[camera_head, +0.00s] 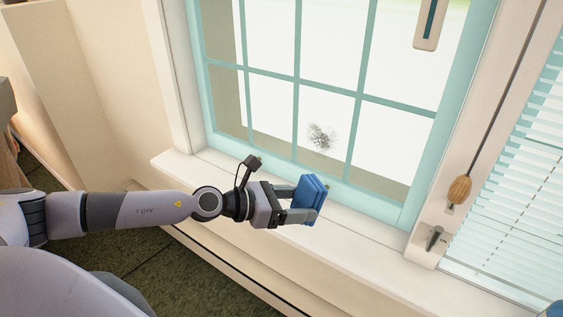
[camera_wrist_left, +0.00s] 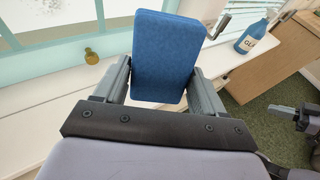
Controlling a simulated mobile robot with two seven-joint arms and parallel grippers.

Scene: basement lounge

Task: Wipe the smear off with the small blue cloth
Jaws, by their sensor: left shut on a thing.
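The smear (camera_head: 322,137) is a grey speckled patch on a lower pane of the teal-framed window (camera_head: 298,100). The small blue cloth (camera_head: 306,197) is a folded block between the fingers of my left gripper (camera_head: 299,203). The gripper is shut on it, above the window sill and below the smear, apart from the glass as far as I can tell. In the left wrist view the cloth (camera_wrist_left: 164,58) stands up between both fingers of the left gripper (camera_wrist_left: 160,85).
The white sill (camera_head: 370,250) runs under the window. A wooden pull on a cord (camera_head: 459,190), a small lever (camera_head: 435,238) and blinds (camera_head: 515,180) are at the right. In the left wrist view a blue bottle (camera_wrist_left: 252,36) and a brass knob (camera_wrist_left: 91,56) show.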

